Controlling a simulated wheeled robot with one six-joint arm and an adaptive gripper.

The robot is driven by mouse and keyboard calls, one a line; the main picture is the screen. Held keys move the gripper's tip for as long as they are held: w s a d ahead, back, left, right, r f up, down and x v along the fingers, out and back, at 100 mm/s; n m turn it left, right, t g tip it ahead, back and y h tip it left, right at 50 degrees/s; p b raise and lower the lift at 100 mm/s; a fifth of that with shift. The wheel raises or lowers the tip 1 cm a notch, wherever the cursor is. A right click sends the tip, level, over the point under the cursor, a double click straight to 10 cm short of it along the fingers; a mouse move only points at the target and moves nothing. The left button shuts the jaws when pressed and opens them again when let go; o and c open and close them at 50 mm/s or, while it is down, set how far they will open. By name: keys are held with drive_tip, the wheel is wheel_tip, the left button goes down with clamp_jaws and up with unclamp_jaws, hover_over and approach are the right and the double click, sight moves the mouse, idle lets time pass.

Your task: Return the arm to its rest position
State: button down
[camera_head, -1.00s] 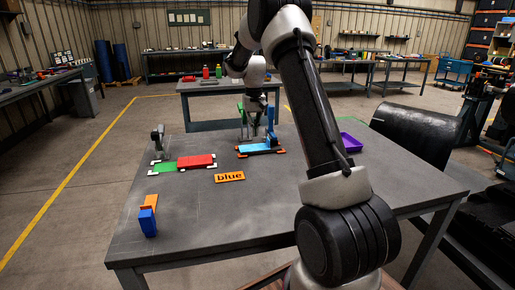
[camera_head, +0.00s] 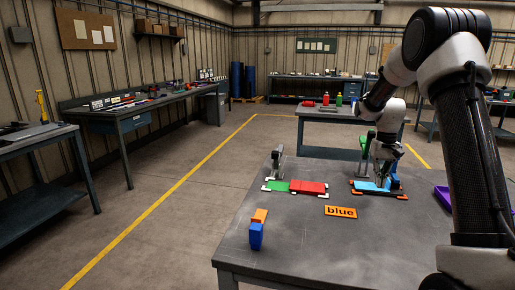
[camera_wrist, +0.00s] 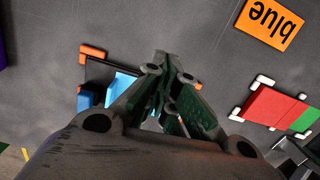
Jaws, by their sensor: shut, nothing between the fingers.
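My gripper (camera_head: 386,158) is at the back of the grey table, over the blue press station (camera_head: 371,186) with orange corner pieces. The wrist view shows my gripper (camera_wrist: 172,72) with its dark fingers together and nothing held, pointing down. Part of the blue station (camera_wrist: 117,88) shows behind the fingers in that view; the rest is hidden by the gripper. The height of the fingertips above the station is hard to tell. My arm runs down the right side of the head view.
On the table (camera_head: 290,247) are a red block (camera_head: 308,188) beside a green plate (camera_head: 277,186), an orange "blue" sign (camera_head: 341,211), a blue block (camera_head: 256,236), an orange block (camera_head: 260,215) and a purple tray (camera_head: 443,198). The table's front middle is bare.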

drive_tip(key=s+a+r+n+t, duration=0.1)
drive_tip(key=s+r, duration=0.4)
drive_tip(key=s, duration=0.6)
drive_tip(key=s+a+r+t, duration=0.2)
drive_tip(key=s+a+r, duration=0.3)
drive_tip(key=s, duration=0.7)
drive_tip(key=s+a+r+n+t, duration=0.1)
drive_tip(key=s+a+r+t, duration=0.1)
drive_tip(key=s+r, duration=0.4)
drive_tip(key=shift+s+a+n+t, duration=0.3)
drive_tip(key=shift+s+a, duration=0.15)
drive_tip(key=shift+s, duration=2.3)
